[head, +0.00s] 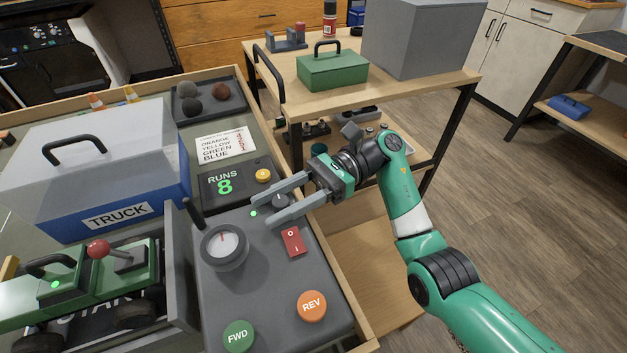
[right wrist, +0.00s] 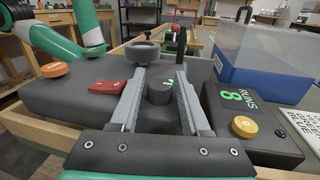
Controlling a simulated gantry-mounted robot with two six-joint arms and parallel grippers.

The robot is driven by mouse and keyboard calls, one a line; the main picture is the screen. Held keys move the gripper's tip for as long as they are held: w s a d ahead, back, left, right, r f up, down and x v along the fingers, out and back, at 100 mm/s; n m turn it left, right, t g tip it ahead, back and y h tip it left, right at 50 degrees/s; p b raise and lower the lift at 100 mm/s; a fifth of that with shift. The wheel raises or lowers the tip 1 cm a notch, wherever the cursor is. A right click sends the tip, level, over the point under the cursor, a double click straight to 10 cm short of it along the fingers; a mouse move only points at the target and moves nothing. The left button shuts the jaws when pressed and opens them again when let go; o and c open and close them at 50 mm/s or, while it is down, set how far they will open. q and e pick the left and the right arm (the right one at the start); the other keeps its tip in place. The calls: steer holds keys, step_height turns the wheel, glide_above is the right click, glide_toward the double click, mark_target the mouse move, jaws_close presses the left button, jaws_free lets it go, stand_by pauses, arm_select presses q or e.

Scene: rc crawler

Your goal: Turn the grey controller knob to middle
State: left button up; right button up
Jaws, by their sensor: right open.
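The grey knob (right wrist: 160,92) is a short dark cylinder on the grey controller box (head: 265,280). In the right wrist view it stands between the two fingers, with a small bright green mark near its top. In the head view the knob (head: 280,203) is partly hidden between the fingers. My right gripper (head: 259,209) is open, its fingers lying either side of the knob with gaps visible in the right wrist view (right wrist: 160,74). My left gripper is not in view.
Close by are a red switch (head: 292,242), a round dial (head: 222,247), a black lever (head: 193,214), and FWD (head: 238,336) and REV (head: 312,306) buttons. The RUNS 8 display (head: 223,185) has a yellow button (head: 263,175). A blue TRUCK box (head: 125,200) stands left.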

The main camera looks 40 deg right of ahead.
mark_target(288, 198)
steer(key=d, duration=0.6)
steer(key=shift+s+d+r, duration=0.1)
steer(key=shift+s+d, duration=0.05)
steer(key=shift+d, duration=0.25)
steer(key=d+b, duration=0.1)
steer(key=d, duration=0.1)
steer(key=shift+d+b, duration=0.3)
steer(key=shift+b, duration=0.1)
